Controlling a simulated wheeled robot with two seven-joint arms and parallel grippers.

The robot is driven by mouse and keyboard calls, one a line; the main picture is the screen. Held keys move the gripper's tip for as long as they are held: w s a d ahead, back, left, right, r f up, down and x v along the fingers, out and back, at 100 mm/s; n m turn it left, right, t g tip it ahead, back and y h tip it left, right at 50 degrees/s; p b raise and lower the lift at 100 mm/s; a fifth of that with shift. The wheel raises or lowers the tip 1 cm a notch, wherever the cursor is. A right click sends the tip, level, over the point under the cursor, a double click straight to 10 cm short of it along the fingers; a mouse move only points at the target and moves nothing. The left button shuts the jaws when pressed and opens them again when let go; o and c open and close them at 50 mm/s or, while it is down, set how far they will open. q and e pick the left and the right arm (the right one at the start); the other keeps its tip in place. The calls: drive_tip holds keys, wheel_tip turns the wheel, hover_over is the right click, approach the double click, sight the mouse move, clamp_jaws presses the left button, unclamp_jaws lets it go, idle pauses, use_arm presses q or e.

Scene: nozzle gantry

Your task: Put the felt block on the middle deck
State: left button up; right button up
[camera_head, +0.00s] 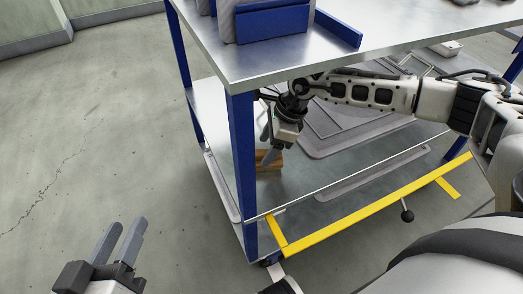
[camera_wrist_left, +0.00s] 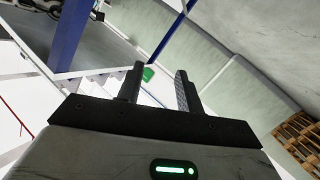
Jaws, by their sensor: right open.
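A brown block (camera_head: 270,163), possibly the felt block, shows partly behind my right gripper inside the blue-framed cart. I cannot tell its material. My right gripper (camera_head: 267,146) is open, pointing down beneath the top deck, with its fingers in front of or beside the block. Contact cannot be told. A bare metal deck (camera_head: 204,104) lies below the top deck; I cannot tell for sure which deck bears the block. My left gripper (camera_head: 120,241) is open and empty over the floor at lower left; its parted fingers also show in the left wrist view (camera_wrist_left: 160,88).
The metal top deck (camera_head: 225,62) with blue bins (camera_head: 272,22) overhangs my right arm. A blue post (camera_head: 241,150) stands just left of my right gripper. A yellow strip (camera_head: 380,200) runs along the cart's front. The floor (camera_head: 90,120) at left is clear.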

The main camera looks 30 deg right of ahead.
drive_tip(key=s+d, duration=0.1)
drive_tip(key=d, duration=0.2)
drive_tip(key=s+d+p, duration=0.1)
drive_tip(key=s+d, duration=0.1)
drive_tip(key=d, duration=0.2)
drive_tip(key=s+d, duration=0.2)
drive_tip(key=d, duration=0.1)
drive_tip(key=shift+s+d+r, duration=0.15)
drive_tip(key=shift+d, duration=0.25)
use_arm(q)
drive_tip(key=shift+s+a+f+m+g+y, duration=0.15)
drive_tip(key=shift+a+f+m+g+y, duration=0.25)
drive_tip(key=shift+f+y, duration=0.15)
drive_tip(key=shift+f, duration=0.15)
drive_tip(key=shift+s, duration=0.15)
